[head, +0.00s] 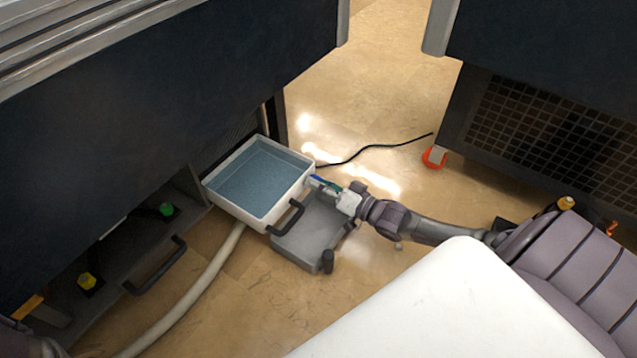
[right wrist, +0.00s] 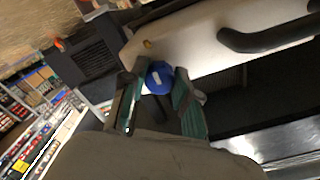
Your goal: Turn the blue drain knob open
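The blue drain knob (right wrist: 160,77) has a white mark on its face. It sits at the side of a white tank (head: 216,192) filled with bluish liquid; in the head view, the knob (head: 316,178) is a small blue spot at the tank's right corner. My right gripper (right wrist: 159,90) has its teal fingers on either side of the knob, with the tips at its edges. Whether they press on it cannot be told. In the head view, the right gripper (head: 328,184) reaches in from the right. My left gripper is not in view.
A black handle (head: 287,217) is on the tank's front. A pale hose (head: 203,285) runs below it along the floor. A grey platform (head: 310,235) is under the right gripper. Dark cabinets stand on both sides, with open floor (head: 385,85) between them and a black cable (head: 375,147).

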